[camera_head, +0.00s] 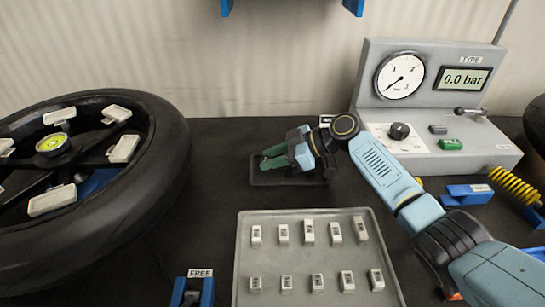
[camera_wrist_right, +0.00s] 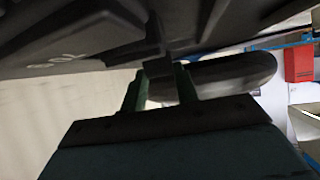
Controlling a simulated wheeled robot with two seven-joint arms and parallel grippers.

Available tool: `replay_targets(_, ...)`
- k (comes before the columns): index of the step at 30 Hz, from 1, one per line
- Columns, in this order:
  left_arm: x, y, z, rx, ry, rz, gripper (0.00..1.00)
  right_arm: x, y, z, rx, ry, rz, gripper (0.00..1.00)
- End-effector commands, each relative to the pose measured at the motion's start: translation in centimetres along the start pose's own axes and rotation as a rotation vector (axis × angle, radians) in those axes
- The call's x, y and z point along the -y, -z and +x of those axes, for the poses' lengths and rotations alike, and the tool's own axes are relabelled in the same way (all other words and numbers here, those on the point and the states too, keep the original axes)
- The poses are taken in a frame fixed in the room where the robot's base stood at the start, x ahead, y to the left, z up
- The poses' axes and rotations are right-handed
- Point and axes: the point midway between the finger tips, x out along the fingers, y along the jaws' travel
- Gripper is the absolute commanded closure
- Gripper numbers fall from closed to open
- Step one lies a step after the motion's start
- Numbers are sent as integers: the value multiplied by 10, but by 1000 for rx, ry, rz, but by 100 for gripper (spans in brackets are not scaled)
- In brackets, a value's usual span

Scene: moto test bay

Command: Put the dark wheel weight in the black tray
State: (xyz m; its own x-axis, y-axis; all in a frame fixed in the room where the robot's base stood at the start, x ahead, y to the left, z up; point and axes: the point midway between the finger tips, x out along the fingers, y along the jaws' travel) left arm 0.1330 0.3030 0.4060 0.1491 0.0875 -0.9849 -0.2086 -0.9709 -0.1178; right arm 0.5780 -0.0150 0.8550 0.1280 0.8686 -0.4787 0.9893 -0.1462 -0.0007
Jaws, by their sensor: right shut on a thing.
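The black tray (camera_head: 290,183) lies flat on the dark bench top, left of the gauge unit. My right gripper (camera_head: 266,158) is over the tray, with its green fingers pointing left. In the right wrist view the gripper (camera_wrist_right: 161,82) is shut on a small dark block (camera_wrist_right: 158,67), which looks like the dark wheel weight. In the head view I cannot make out the weight against the dark tray and bench, nor tell whether it touches the tray. My left gripper is not in view.
A grey tray (camera_head: 300,260) with several light weights stands in front. A large wheel (camera_head: 165,160) lies at left. The gauge unit (camera_head: 430,90) stands behind right. A blue holder labelled FREE (camera_head: 205,291) is at the front. Bare bench shows between wheel and black tray.

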Motion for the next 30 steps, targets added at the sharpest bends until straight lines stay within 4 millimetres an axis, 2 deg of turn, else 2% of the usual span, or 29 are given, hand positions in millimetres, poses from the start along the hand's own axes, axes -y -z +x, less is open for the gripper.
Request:
replay_targets(8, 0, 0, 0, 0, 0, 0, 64, 0, 0, 0, 0, 0, 0, 92)
replay_targets(9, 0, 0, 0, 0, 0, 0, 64, 0, 0, 0, 0, 0, 0, 65)
replay_targets(14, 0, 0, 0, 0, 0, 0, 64, 0, 0, 0, 0, 0, 0, 45)
replay_targets(23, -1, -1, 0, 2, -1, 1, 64, 0, 1, 0, 0, 0, 0, 45)
replay_targets(30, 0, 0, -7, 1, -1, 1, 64, 0, 11, -6, -1, 0, -1, 45)
